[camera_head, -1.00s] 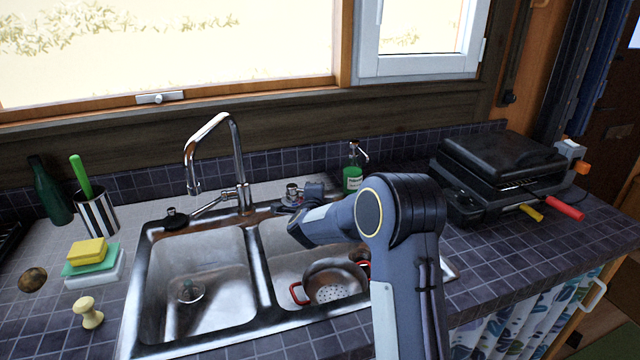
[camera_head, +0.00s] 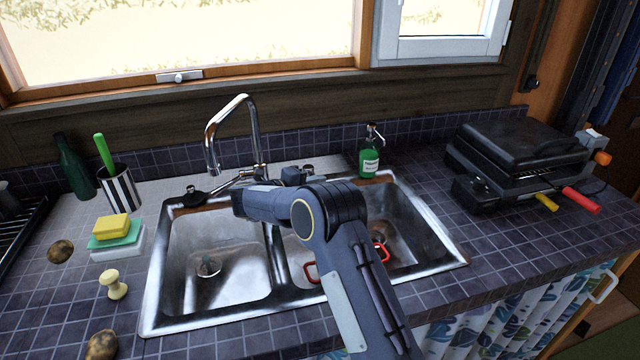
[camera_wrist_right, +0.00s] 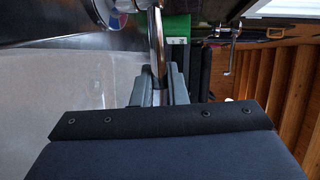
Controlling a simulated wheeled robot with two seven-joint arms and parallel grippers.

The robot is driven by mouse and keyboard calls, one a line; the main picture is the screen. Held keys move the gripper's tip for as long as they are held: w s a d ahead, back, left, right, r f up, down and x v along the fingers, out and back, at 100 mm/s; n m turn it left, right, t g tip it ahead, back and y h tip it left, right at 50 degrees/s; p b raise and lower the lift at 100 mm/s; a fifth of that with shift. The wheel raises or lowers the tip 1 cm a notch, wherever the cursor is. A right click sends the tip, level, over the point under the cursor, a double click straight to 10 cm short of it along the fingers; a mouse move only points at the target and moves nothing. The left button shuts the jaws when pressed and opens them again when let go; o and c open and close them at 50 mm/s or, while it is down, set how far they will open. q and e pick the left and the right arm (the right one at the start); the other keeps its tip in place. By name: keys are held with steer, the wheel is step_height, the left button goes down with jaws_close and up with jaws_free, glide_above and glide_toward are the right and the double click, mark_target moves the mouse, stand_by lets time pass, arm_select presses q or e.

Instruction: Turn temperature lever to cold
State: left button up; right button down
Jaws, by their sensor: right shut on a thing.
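The chrome faucet (camera_head: 213,145) stands behind the double sink with its tall bent spout. A chrome lever (camera_wrist_right: 157,40) passes between the fingers of my right gripper (camera_wrist_right: 160,78) in the right wrist view. A round disc with red and blue marks (camera_wrist_right: 118,20) sits beside the lever's upper part. My right gripper is shut on the lever. In the head view my right gripper (camera_head: 291,176) is beside the faucet base, and my forearm crosses the sink divider. The gripped part is hidden there. My left gripper is not in view.
A pot with red handles (camera_head: 311,271) in the right basin is mostly hidden by my arm. A green soap bottle (camera_head: 369,161) stands behind the sink. A black grill (camera_head: 520,150) is at right. Sponges (camera_head: 113,228) and a striped cup (camera_head: 120,188) are at left.

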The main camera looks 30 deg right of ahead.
steer(key=shift+a+g, duration=0.1)
steer(key=shift+g, duration=0.3)
steer(key=c, duration=1.5)
jaws_free()
steer(key=shift+w, duration=0.1)
steer(key=shift+o, duration=0.2)
steer(key=b+v, duration=0.1)
steer(key=v, duration=0.7)
